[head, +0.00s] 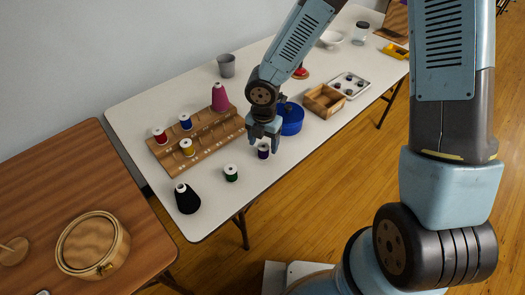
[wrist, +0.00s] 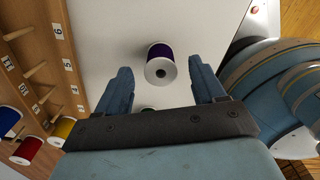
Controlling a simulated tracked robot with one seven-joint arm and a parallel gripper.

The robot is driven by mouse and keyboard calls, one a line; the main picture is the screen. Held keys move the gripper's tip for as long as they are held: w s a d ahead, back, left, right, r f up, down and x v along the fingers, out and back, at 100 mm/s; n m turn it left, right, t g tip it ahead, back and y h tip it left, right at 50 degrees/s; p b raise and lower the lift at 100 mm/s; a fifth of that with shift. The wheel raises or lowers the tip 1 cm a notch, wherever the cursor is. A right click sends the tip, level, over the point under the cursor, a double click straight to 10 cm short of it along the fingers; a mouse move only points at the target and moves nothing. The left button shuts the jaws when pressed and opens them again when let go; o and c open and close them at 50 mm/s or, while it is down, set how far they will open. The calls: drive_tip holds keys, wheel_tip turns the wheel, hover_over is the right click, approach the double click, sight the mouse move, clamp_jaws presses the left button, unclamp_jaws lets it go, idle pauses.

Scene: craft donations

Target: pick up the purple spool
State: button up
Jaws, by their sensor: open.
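The purple spool (head: 263,151) stands upright on the white table near its front edge. In the wrist view the purple spool (wrist: 161,62) shows its white top and purple thread, between and just beyond my two fingertips. My gripper (head: 264,138) points down and is right by the spool in the head view. My gripper (wrist: 160,82) is open and holds nothing. I cannot tell its exact height over the spool.
A wooden numbered rack (head: 203,133) holds red, blue and yellow spools and a magenta cone. A green spool (head: 231,173) and a black cone (head: 187,199) stand left of the purple spool. A blue round container (head: 291,119) and a wooden box (head: 324,101) stand behind it, to the right.

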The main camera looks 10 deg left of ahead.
sight(264, 149)
drive_tip(key=shift+w+f, duration=0.1)
drive_tip(key=shift+f, duration=1.85)
drive_tip(key=shift+c, duration=0.5)
drive_tip(key=c, duration=1)
drive_tip(key=shift+r, duration=0.1)
